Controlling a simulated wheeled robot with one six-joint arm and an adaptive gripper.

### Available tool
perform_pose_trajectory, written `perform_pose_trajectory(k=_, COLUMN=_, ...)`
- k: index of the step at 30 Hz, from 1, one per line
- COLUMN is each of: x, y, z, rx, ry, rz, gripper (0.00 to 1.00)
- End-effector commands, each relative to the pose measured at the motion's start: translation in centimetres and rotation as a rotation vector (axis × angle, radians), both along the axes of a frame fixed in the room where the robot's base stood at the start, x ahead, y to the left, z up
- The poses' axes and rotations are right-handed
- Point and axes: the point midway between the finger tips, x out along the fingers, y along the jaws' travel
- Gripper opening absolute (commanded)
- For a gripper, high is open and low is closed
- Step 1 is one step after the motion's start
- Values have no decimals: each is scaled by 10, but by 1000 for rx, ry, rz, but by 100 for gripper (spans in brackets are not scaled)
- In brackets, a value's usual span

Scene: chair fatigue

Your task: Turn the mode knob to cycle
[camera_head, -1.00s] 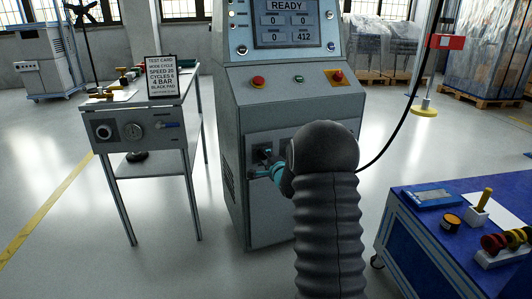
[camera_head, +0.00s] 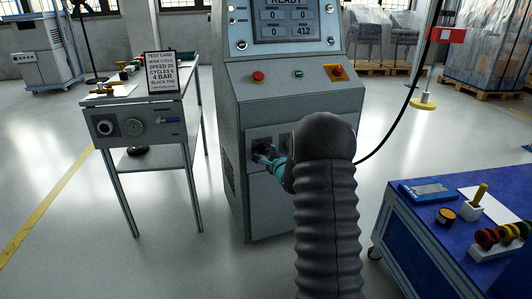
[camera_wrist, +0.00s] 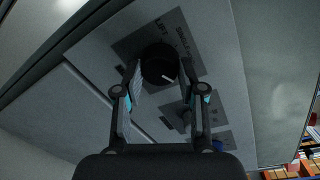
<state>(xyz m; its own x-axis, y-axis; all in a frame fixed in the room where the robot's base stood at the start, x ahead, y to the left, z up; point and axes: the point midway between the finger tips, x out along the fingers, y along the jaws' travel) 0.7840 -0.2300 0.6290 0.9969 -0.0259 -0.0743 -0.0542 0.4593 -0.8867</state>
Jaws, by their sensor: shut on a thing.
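The mode knob (camera_wrist: 158,64) is round and black with a short white pointer mark, on a dark label plate on the grey machine's front. In the head view my gripper (camera_head: 265,156) is at the machine's lower panel and mostly hides the knob. The machine's screen (camera_head: 288,20) reads READY, partly cut off.
Smaller dark controls (camera_wrist: 177,116) sit on the panel close to my right finger. A blue cart (camera_head: 440,238) stands at right, a grey bench (camera_head: 140,128) at left. Floor between is clear.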

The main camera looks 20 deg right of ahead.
Motion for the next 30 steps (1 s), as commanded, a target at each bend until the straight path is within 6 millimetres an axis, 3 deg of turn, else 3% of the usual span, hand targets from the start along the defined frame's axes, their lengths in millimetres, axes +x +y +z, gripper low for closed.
perform_pose_trajectory(k=8, x=1, y=-1, z=2, rx=1, ry=-5, rz=-1, gripper=5)
perform_pose_trajectory(k=9, x=1, y=-1, z=2, rx=1, ry=-5, rz=-1, gripper=45)
perform_pose_trajectory(k=12, x=1, y=-1, z=2, rx=0, ry=-4, rz=-1, gripper=65)
perform_pose_trajectory(k=23, x=-3, y=0, z=1, rx=0, ry=-1, rz=0, gripper=65)
perform_pose_trajectory(k=30, x=-38, y=0, z=4, rx=0, ry=-1, rz=-3, gripper=65)
